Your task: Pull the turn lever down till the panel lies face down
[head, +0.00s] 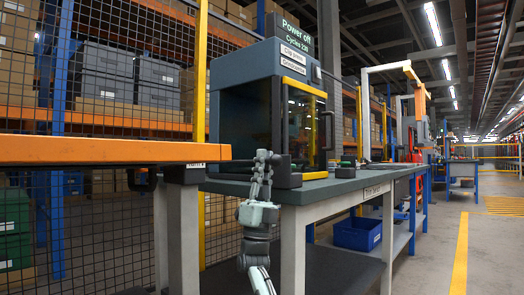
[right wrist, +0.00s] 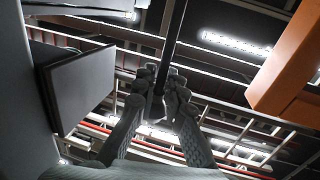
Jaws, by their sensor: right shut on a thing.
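My right gripper (head: 263,160) is at the near left corner of the bench, in front of the dark cabinet. In the right wrist view, its fingers (right wrist: 162,92) are closed around a dark straight bar (right wrist: 172,45), which I take to be the turn lever. In the head view, a dark upright bar (head: 277,115) rises just above the fingers. A flat grey plate (right wrist: 82,86) with a dark edge shows left of the fingers in the right wrist view; I cannot tell whether it is the panel. My left gripper is not in view.
A thick orange beam (head: 110,149) stands close on the left; an orange block (right wrist: 287,65) shows in the right wrist view. The cabinet (head: 243,110) with a yellow-framed door stands on the bench (head: 335,188). A blue bin (head: 358,233) sits below. The aisle at right is clear.

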